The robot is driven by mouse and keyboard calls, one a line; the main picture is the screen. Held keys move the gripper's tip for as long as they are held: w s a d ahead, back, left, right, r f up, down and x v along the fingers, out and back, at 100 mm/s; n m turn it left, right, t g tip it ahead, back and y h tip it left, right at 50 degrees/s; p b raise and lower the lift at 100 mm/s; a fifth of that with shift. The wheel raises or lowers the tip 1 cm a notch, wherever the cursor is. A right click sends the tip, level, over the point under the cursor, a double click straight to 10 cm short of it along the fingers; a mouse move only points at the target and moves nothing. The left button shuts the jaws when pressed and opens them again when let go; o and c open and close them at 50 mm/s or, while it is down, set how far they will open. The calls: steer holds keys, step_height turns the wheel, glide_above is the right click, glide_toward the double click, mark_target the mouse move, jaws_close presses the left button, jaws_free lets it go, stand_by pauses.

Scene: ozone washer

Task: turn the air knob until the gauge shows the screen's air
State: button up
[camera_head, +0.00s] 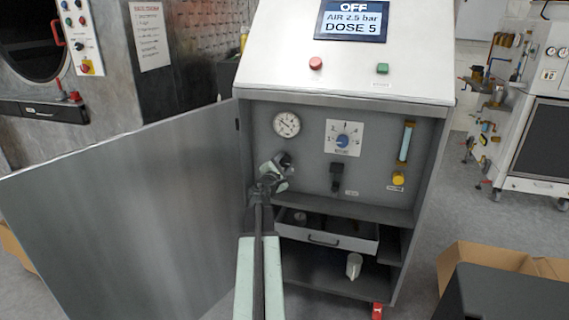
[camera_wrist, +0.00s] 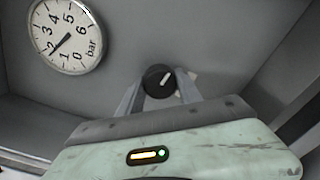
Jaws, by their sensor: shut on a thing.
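The screen (camera_head: 352,20) on the sloped panel reads OFF, AIR 2.5 bar and DOSE 5. The round white gauge (camera_head: 286,124) is on the back wall inside the open cabinet; in the wrist view (camera_wrist: 65,36) its needle points near 2 bar. The black air knob (camera_wrist: 158,81) with a white pointer line is below and right of the gauge in the wrist view. My gripper (camera_wrist: 160,84) is shut on it, one finger on each side. In the head view my gripper (camera_head: 279,167) partly covers the knob.
A blue dose knob (camera_head: 342,141), a black switch (camera_head: 337,178) and a flow tube with a yellow knob (camera_head: 398,179) are to the right. A drawer (camera_head: 325,238) stands partly open below. The open cabinet door (camera_head: 130,215) is left of my arm.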

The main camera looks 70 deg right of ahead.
steer(key=m, duration=0.5)
steer(key=shift+s+m, duration=0.1)
steer(key=shift+m, duration=0.2)
steer(key=m, duration=0.4)
steer(key=shift+m, duration=0.3)
steer(key=o, duration=1.4)
steer(key=shift+c, duration=0.2)
steer(key=shift+r, duration=0.1)
steer(key=a, duration=0.7)
steer(key=shift+s+a+p, duration=0.15)
steer(key=shift+a+p, duration=0.2)
steer(key=shift+a, duration=0.05)
